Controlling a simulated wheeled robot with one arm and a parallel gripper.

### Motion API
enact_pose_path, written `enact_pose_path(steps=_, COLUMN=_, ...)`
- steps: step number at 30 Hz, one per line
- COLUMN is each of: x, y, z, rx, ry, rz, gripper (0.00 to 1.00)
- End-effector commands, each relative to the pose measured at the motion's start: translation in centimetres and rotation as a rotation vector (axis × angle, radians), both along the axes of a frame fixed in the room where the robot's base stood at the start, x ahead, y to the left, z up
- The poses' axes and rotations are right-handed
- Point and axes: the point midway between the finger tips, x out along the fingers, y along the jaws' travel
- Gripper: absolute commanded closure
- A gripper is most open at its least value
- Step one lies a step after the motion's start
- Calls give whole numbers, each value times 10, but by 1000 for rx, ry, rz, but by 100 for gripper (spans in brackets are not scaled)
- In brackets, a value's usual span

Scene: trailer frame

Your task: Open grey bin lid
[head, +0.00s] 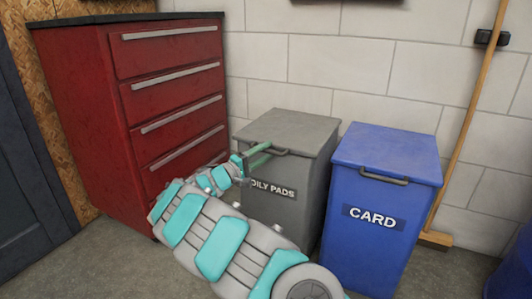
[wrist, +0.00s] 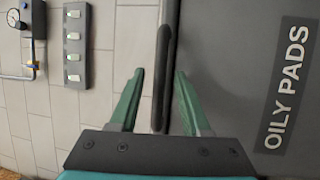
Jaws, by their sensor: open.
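The grey bin (head: 310,175), labelled OILY PADS, stands against the wall with its lid (head: 290,125) closed. A dark bar handle (head: 292,152) sits at the lid's front edge. My gripper (head: 262,153) reaches it from the front. In the wrist view, the green fingers of my gripper (wrist: 159,75) are open, one on each side of the handle (wrist: 164,45). I cannot tell whether either finger touches it. The bin's front (wrist: 235,60) fills the right of that view. My arm hides the lower left of the bin in the head view.
A blue CARD bin (head: 375,230) stands close on the right, with a broom (head: 465,120) behind it. A red drawer cabinet (head: 85,110) stands on the left. The wall (head: 385,50) is behind. Open floor (head: 90,270) lies at the lower left.

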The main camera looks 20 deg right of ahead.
Motion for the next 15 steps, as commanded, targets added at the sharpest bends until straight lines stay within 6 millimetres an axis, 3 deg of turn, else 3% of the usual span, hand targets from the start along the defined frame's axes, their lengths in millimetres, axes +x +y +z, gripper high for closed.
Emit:
enact_pose_path(steps=10, x=1, y=-4, z=1, rx=-1, ry=1, rz=1, gripper=53)
enact_pose_path(steps=15, x=1, y=-4, z=1, rx=-1, ry=1, rz=0, gripper=72)
